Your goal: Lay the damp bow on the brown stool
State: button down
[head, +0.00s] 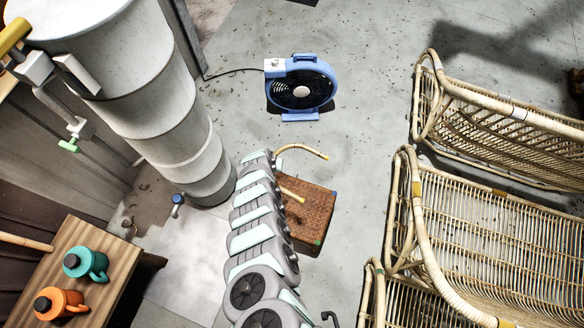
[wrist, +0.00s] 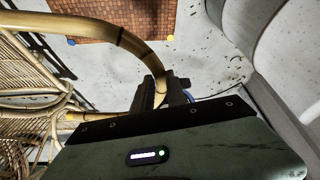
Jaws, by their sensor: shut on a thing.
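The damp bow is a curved tan cane with dark bands; in the wrist view the bow (wrist: 128,42) bends across the upper left. My gripper (wrist: 163,90) is shut on it, with the dark fingers around the cane. In the head view the bow (head: 300,148) shows as two yellow-tipped ends beside my arm, which hides its middle and my gripper. The brown stool (head: 311,213) has a square woven top with coloured corners, partly covered by my arm. The stool (wrist: 100,27) also shows at the top of the wrist view, beyond the bow. The bow appears held above the floor.
A blue fan (head: 301,85) stands on the floor behind the stool. Rattan frames (head: 490,225) fill the right side. A pale ringed cylinder (head: 150,95) stands at left. A wooden bench (head: 75,255) holds a teal jug (head: 85,263) and an orange jug (head: 60,303). Floor right of the stool is clear.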

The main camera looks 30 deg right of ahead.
jog(key=s+a+f+n, duration=0.2)
jog(key=s+a+f, duration=0.25)
jog(key=s, duration=0.25)
jog(key=shift+y, duration=0.3)
jog(key=f+b, duration=0.3)
jog(key=f, duration=0.2)
jog(key=f+b, duration=0.4)
jog(key=f, duration=0.1)
jog(key=a+f+b, duration=0.1)
jog(key=f+b, duration=0.2)
jog(key=f, duration=0.2)
jog(key=shift+s+b, duration=0.2)
jog(key=shift+b, duration=0.1)
jog(key=shift+w+f+b, duration=0.15)
jog(key=shift+f+b, duration=0.3)
notch_tip(320, 180, down, 4)
jog(key=b, duration=0.4)
jog(key=shift+r, duration=0.15)
jog(key=c, duration=1.8)
grip_release()
jog(key=shift+f, duration=0.2)
jog(key=o, duration=0.5)
